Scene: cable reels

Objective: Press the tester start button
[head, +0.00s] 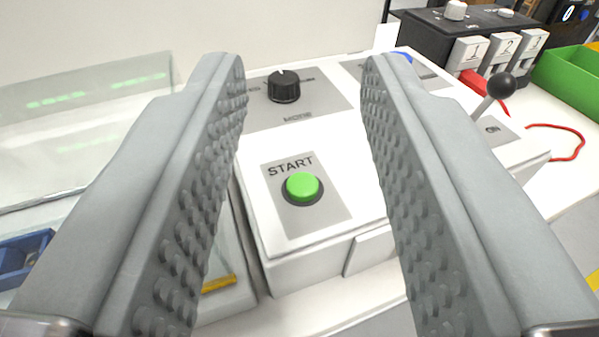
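The green start button (302,187) sits in a dark ring on a grey plate marked START, on the sloped top of the white tester (310,268). My gripper (301,75) is open, with its two grey studded fingers wide apart. The button shows in the gap between the fingers. Nothing is held. I cannot tell how far the fingers are above the tester.
A black mode knob (284,87) stands behind the button. A lever with a black ball (500,85) rises at the right. A black box (480,30), a green bin (570,75) and a red cable (566,142) lie beyond. A clear panel (85,125) and blue tray (22,255) are left.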

